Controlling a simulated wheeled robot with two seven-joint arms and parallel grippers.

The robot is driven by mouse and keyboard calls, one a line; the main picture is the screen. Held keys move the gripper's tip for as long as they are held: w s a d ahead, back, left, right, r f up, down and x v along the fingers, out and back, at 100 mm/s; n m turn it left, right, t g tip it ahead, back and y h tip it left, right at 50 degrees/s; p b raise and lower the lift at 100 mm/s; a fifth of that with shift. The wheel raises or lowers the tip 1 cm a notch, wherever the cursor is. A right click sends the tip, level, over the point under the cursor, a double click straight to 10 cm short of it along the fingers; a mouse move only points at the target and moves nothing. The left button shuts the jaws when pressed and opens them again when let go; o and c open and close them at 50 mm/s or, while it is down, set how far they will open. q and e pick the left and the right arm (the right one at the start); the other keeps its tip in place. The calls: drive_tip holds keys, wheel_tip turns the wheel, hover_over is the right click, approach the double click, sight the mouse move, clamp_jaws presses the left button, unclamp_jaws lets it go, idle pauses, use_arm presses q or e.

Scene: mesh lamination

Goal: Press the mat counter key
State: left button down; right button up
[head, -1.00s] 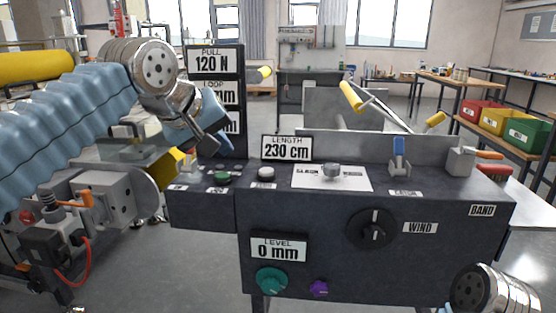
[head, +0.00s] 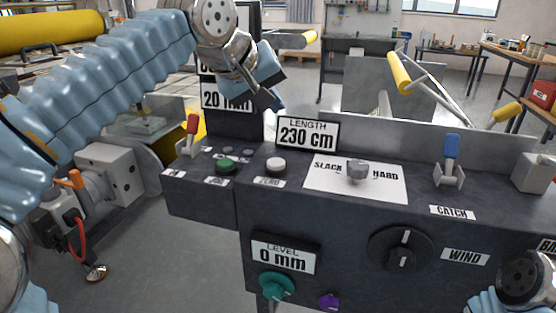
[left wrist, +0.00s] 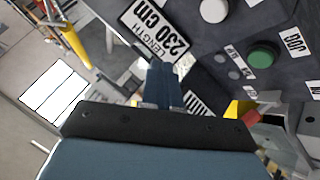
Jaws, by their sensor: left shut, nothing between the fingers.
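The LENGTH display (head: 307,132) reads 230 cm at the back of the dark console. A white round button (head: 276,166) with a label that seems to read ZERO stands in front of it. A green button (head: 226,165) is to its left. No key is clearly marked as the mat counter key. My left gripper (head: 270,101) is shut and empty, in the air above and left of the display, apart from the console. The left wrist view shows its fingers (left wrist: 163,86), the display (left wrist: 155,28), the white button (left wrist: 214,10) and the green button (left wrist: 263,55). My right gripper is out of view.
The console top (head: 330,211) carries a SLACK–HARD knob (head: 357,170), a blue CATCH lever (head: 451,152) and, at left, a red lever (head: 190,133). A dark display post (head: 230,122) rises behind. The WIND dial (head: 401,250) is on the front. Small grey buttons (head: 228,151) sit by the post.

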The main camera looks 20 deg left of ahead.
use_arm(q)
drive_tip(key=f, duration=0.1)
drive_tip(key=b, duration=0.3)
hover_over(272, 163)
wheel_tip(272, 163, down, 6)
drive_tip(key=shift+r, duration=0.1)
drive_tip(key=shift+f+b, duration=0.95)
drive_tip(key=shift+f, duration=0.1)
idle(1.0)
drive_tip(key=shift+f, duration=0.3)
drive_tip(key=shift+f+b, duration=0.6)
drive_tip(key=shift+b, duration=0.1)
idle(0.5)
drive_tip(key=shift+r, duration=0.1)
drive_tip(key=shift+r+p, duration=0.9)
drive_tip(key=shift+p, duration=0.05)
drive_tip(key=shift+r, duration=0.1)
